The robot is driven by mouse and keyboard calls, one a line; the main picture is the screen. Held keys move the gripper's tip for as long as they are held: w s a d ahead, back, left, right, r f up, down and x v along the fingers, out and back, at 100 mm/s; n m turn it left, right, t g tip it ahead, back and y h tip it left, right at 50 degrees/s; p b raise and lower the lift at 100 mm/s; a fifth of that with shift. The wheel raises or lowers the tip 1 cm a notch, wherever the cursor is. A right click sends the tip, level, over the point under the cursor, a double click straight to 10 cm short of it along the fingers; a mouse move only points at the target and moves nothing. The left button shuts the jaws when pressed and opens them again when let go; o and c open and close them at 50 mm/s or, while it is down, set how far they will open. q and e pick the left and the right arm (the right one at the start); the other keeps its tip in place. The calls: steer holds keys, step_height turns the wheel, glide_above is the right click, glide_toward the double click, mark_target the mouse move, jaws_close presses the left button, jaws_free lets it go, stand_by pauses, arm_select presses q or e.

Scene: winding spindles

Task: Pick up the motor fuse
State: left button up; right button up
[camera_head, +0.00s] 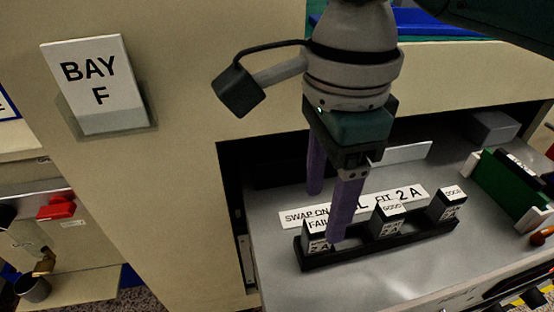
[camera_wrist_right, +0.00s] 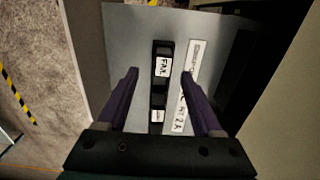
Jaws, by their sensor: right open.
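The left fuse (camera_head: 317,237) is labelled FAIL, the middle fuse (camera_head: 388,218) GOOD 2A, and the right fuse (camera_head: 447,204) has a label too small to read surely. No label clearly says motor. My right gripper (camera_head: 325,215) points down, open, its purple fingers over the holder's left end and partly hiding the left fuse. In the right wrist view the FAIL fuse (camera_wrist_right: 162,66) lies between the open fingers, with another fuse (camera_wrist_right: 157,116) nearer. My left gripper is not in view.
A white sign (camera_head: 405,196) reading SWAP ON FAIL, FIT 2 A, partly hidden, lies behind the holder. A green block (camera_head: 508,190) and a grey box (camera_head: 493,128) stand at right. The cabinet panel (camera_head: 190,160) borders the drawer at left.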

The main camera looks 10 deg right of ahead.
mark_target(319, 223)
step_height(319, 223, down, 2)
steer(key=shift+d, duration=0.1)
steer(key=f+b, duration=0.2)
steer(key=f, duration=0.1)
steer(key=f+b, duration=0.1)
steer(key=f, duration=0.1)
steer(key=shift+w, duration=0.25)
steer(key=shift+c, duration=0.3)
steer(key=shift+c, duration=0.7)
jaws_close()
